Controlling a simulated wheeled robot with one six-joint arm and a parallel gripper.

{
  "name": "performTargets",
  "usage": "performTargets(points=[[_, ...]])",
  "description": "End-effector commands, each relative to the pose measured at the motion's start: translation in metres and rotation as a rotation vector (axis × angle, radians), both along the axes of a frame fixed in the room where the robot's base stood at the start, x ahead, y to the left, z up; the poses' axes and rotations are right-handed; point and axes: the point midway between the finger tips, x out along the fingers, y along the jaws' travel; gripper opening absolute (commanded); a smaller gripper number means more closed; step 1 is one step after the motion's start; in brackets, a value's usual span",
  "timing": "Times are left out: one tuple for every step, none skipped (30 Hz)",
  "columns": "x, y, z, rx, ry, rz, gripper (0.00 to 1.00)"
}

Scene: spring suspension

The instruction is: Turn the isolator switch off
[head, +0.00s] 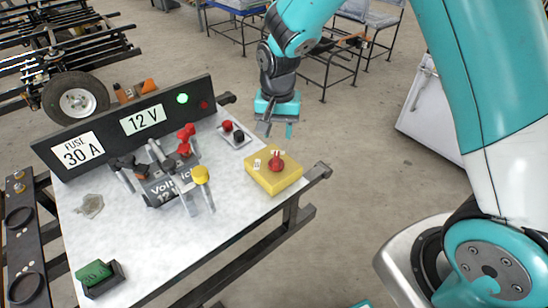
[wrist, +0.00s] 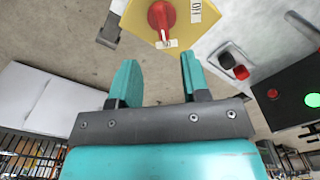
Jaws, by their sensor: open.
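The isolator switch is a yellow box (head: 287,182) with a red knob (head: 276,163) on top, at the right end of the white bench. In the wrist view the yellow box (wrist: 183,12) is at the top, with the red knob (wrist: 161,18) and a white OFF label (wrist: 195,10) beside it. My gripper (head: 276,130) hangs above and behind the box in the head view. Its two teal fingers show in the wrist view (wrist: 158,80), apart and empty, pointing toward the knob without touching it.
The white bench top (head: 150,245) carries a battery (head: 168,188), a yellow-capped post (head: 201,176) and a green block (head: 94,273). A red and black terminal plate (head: 234,134) is near the box. A dark panel (head: 125,125) with a lit green lamp (head: 182,98) stands along the back.

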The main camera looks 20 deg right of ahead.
Motion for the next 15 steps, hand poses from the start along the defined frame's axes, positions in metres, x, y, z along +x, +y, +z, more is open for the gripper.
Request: performTargets(points=[[-0.001,0.0,-0.014,-0.001,0.006,0.001,0.43],[-0.001,0.001,-0.021,-0.001,0.005,0.002,0.43],[-0.001,0.001,-0.031,0.0,0.006,0.003,0.43],[-0.001,0.001,-0.037,0.0,0.004,0.003,0.43],[-0.001,0.002,-0.044,-0.001,0.005,0.004,0.43],[-0.001,0.002,-0.051,0.0,0.004,0.004,0.43],[-0.001,0.002,-0.057,-0.001,0.005,0.005,0.43],[-0.001,0.003,-0.062,0.0,0.003,0.005,0.43],[-0.001,0.003,-0.069,0.0,0.004,0.006,0.43],[-0.001,0.003,-0.073,0.0,0.002,0.006,0.43],[0.0,0.003,-0.077,0.0,0.001,0.006,0.43],[0.0,0.004,-0.081,0.0,0.001,0.007,0.43],[0.0,0.004,-0.084,0.0,0.001,0.007,0.43],[0.0,0.004,-0.086,0.0,0.001,0.007,0.43],[0.0,0.004,-0.089,0.001,0.0,0.007,0.43]])
